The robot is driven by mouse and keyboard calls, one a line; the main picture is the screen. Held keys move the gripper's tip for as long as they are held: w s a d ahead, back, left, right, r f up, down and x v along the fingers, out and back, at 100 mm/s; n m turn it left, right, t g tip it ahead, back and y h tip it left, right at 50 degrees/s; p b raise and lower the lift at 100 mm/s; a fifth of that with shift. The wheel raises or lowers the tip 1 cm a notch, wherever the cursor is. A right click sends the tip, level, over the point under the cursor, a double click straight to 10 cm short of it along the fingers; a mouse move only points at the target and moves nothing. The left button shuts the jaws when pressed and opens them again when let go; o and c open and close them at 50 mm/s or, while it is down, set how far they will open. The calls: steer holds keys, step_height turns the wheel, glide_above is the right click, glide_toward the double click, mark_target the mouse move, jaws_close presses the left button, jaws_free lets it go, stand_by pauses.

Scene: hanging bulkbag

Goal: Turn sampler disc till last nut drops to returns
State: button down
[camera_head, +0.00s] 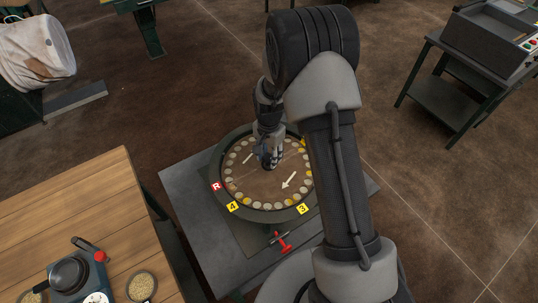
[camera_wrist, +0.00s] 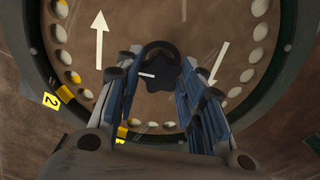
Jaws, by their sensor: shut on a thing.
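The sampler disc (camera_head: 262,188) is a round brown plate with a ring of small round pockets near its edge, set in a dark rim on a grey table. Some pockets look pale and some show yellow; I cannot tell which hold nuts. White arrows mark its face. In the wrist view a black lobed knob (camera_wrist: 160,76) stands on the disc (camera_wrist: 185,22). My gripper (camera_head: 270,160) is over the middle of the disc, its fingers (camera_wrist: 158,64) on either side of the knob, gripping it. A red R tag (camera_head: 216,186) is at the rim's left; yellow tags 4 (camera_head: 233,206) and 3 (camera_head: 302,208) are at the front.
A red-handled clamp or valve (camera_head: 283,241) sits at the table's front. A wooden bench (camera_head: 75,205) with a scale (camera_head: 72,272) and a bowl of grains (camera_head: 141,287) is at left. A dark stand (camera_head: 460,85) is at upper right. Brown floor lies open between.

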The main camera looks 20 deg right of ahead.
mark_target(269, 157)
steer(key=shift+m, duration=0.6)
steer(key=c, duration=1.1)
jaws_free()
steer(key=shift+o, duration=0.2)
steer(key=shift+r, duration=0.1)
step_height(269, 157, up, 12)
